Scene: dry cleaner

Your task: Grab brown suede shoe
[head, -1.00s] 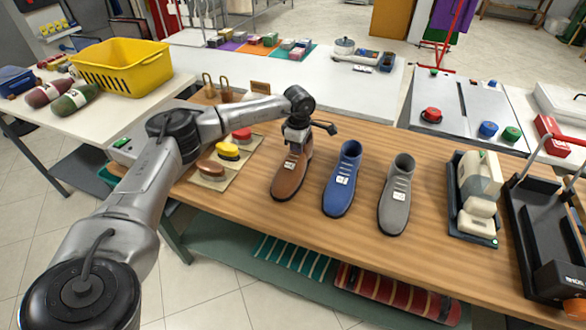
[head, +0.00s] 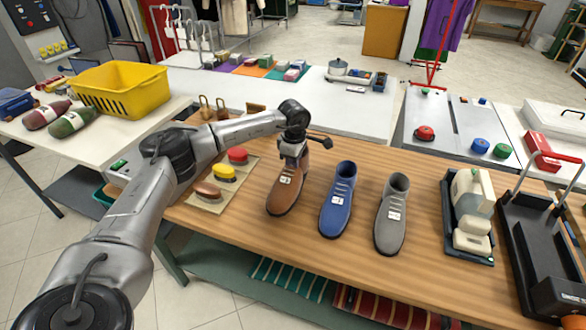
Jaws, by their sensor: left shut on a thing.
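The brown suede shoe (head: 284,194) stands on the wooden table, toe toward the front edge, with a white tag on its laces. My left gripper (head: 294,160) comes down from above onto the shoe's ankle opening and is shut on it; the fingertips are partly hidden at the collar. The shoe still appears to rest on the table. A blue shoe (head: 336,203) and a grey shoe (head: 391,218) stand in a row to its right, each with a white tag. My right gripper is not in view.
Left of the brown shoe, a mat holds several brushes, including a yellow one (head: 224,173). A tray with cream bottles (head: 470,206) and a black stand (head: 545,250) are at the right. A yellow basket (head: 120,90) sits on the left table. Bare wood (head: 300,240) lies in front.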

